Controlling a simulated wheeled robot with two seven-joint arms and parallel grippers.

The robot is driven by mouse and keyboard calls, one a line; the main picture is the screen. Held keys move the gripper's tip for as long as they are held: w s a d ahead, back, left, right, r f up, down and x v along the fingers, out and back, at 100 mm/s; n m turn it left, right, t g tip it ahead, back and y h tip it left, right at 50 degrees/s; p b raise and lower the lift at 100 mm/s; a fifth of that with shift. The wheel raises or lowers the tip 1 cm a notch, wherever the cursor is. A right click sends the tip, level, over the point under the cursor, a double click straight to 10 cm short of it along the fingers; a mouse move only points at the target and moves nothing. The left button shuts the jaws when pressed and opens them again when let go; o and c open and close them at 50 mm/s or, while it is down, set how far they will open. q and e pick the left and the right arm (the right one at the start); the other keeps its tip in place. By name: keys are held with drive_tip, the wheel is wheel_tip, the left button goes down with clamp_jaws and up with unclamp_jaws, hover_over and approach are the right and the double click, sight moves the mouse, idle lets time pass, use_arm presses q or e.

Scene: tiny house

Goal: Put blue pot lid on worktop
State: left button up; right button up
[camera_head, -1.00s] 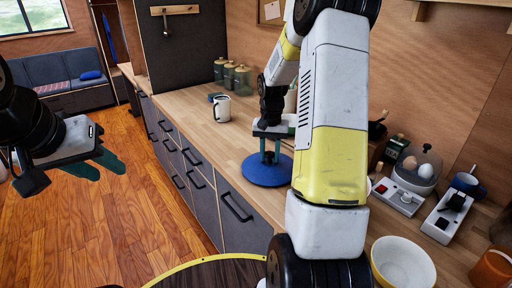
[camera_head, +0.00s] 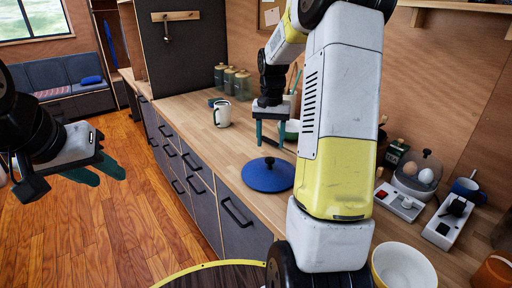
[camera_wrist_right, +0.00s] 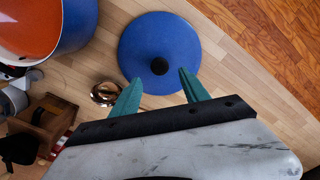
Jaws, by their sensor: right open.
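The blue pot lid (camera_head: 268,176) lies on the wooden worktop (camera_head: 236,142), its dark knob upward, near the front edge. It also shows in the right wrist view (camera_wrist_right: 160,50). My right gripper (camera_head: 270,142) is open and empty, above and a little behind the lid, with its teal fingers apart from the knob. In the right wrist view the fingertips (camera_wrist_right: 160,80) point toward the lid. My left gripper (camera_head: 110,174) is at the far left over the floor, holding nothing visible; its fingers look apart.
A white mug (camera_head: 222,114) and several jars (camera_head: 232,82) stand further back on the worktop. A blue pot with an orange inside (camera_wrist_right: 75,25) shows in the wrist view.

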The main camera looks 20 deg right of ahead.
sight(270, 158)
drive_tip(key=s+a+r+n+t, duration=0.25)
drive_tip(key=s+a+r, duration=0.35)
drive_tip(key=s+r, duration=0.45)
drive_tip(key=s+a+r+n+t+y, duration=0.1)
drive_tip(key=s+a+t, duration=0.1)
drive_tip(key=s, duration=0.4)
drive_tip(key=s+a+r+n+t+y, duration=0.1)
drive_tip(key=s+a+n, duration=0.1)
drive_tip(key=s+a, duration=0.2)
drive_tip(key=s, duration=0.2)
drive_tip(key=shift+s+a+t, duration=0.3)
drive_tip(key=shift+a+t, duration=0.05)
drive_tip(key=shift+a, duration=0.05)
drive_tip(key=shift+d, duration=0.1)
